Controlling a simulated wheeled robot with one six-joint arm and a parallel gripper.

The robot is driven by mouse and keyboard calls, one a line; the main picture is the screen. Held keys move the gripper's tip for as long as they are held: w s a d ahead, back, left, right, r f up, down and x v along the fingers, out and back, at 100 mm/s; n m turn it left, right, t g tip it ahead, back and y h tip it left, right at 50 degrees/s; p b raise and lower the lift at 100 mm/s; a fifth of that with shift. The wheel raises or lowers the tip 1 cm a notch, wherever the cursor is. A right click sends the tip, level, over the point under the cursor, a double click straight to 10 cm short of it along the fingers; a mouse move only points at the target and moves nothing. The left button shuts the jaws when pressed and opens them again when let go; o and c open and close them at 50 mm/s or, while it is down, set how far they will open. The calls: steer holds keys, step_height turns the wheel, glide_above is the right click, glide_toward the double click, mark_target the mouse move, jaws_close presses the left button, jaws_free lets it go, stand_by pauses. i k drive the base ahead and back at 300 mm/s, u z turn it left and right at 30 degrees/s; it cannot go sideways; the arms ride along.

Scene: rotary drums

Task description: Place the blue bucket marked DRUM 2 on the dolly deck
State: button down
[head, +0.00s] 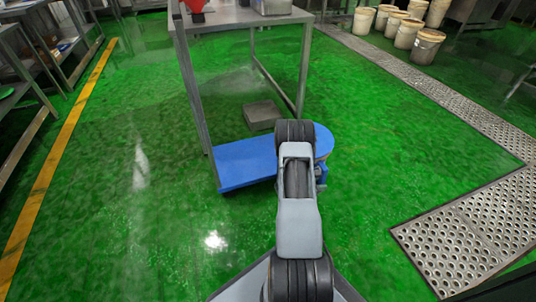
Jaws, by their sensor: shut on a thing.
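The dolly deck (238,165) is a flat blue slab low over the green floor, left of my arm and by the legs of a steel table. A round blue top, which I take to be the blue bucket (324,141), shows just right of my arm. Its left part is hidden, and no DRUM 2 marking can be read. My gripper (320,176) is mostly hidden behind my own arm links; only a small part shows below the round top. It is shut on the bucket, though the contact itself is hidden. I cannot tell how bucket and deck meet.
A steel table (240,17) stands behind the deck, with a grey box (262,115) on the floor between its legs. Several white buckets (426,46) stand at the upper right. A perforated metal floor grate (470,235) lies at right. Open green floor lies left.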

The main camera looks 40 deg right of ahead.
mark_target(270, 156)
steer(key=i, duration=1)
